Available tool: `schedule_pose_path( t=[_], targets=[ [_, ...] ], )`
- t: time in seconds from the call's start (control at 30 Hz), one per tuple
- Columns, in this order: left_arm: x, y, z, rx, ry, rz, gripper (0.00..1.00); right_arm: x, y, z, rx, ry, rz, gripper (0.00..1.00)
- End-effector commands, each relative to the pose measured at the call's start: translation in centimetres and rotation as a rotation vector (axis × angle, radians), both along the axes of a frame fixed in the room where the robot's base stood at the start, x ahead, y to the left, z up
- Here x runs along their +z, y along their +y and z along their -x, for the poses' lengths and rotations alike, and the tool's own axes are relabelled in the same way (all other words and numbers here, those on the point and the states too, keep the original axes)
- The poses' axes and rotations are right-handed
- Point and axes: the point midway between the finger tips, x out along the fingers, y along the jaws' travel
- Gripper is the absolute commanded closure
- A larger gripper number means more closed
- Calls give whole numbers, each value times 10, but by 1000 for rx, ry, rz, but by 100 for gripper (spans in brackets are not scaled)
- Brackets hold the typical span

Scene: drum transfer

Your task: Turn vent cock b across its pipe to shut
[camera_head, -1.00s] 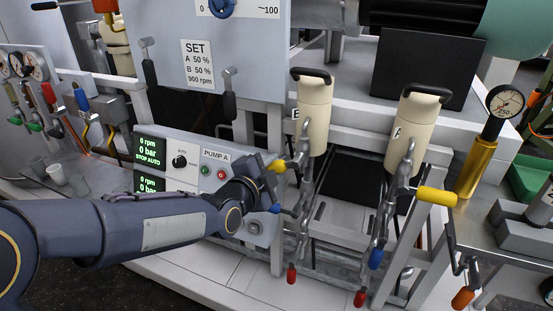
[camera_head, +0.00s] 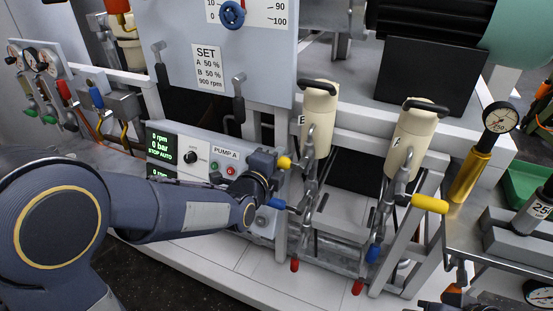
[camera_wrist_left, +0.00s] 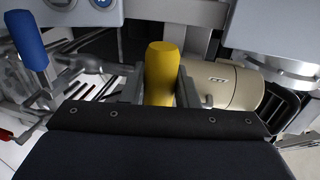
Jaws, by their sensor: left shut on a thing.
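The cream canister labelled B (camera_head: 318,125) stands above a grey pipe with several cocks. The yellow handle (camera_head: 284,162), which I take for vent cock b, points left, out to the side of that pipe. My left gripper (camera_head: 268,162) is at this handle. In the left wrist view the yellow handle (camera_wrist_left: 162,72) stands between the two fingers, and the gripper is shut on it. The cock's body behind the handle is mostly hidden there. My right gripper is not clearly seen.
A blue handle (camera_head: 277,204) sits just below my left gripper, and it also shows in the wrist view (camera_wrist_left: 28,42). Canister A (camera_head: 411,140) with its own yellow handle (camera_head: 430,203) stands to the right. The PUMP A panel (camera_head: 205,160) is close behind my left forearm.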

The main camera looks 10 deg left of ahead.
Motion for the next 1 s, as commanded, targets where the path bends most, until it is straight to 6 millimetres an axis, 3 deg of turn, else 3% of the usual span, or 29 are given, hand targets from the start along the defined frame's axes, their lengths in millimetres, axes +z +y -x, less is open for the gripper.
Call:
schedule_pose_path(
  t=[0.27, 0.3, 0.43, 0.77, 1.0],
  targets=[
    [1, 0, -1, -2, -6, -8, 100, 0, 0, 0, 0, 0, 0, 100],
    [1, 0, -1, -2, -6, -8, 69, 0, 0, 0, 0, 0, 0, 100],
    [1, 0, 0, -2, -5, -7, 53, 0, 0, 0, 0, 0, 0, 100],
    [3, 1, 4, -2, -4, -3, 53, 1, 0, 0, 0, 0, 0, 100],
    [12, 12, 39, -2, -4, 0, 53, 9, 0, 0, 0, 0, 0, 100]
  ],
)
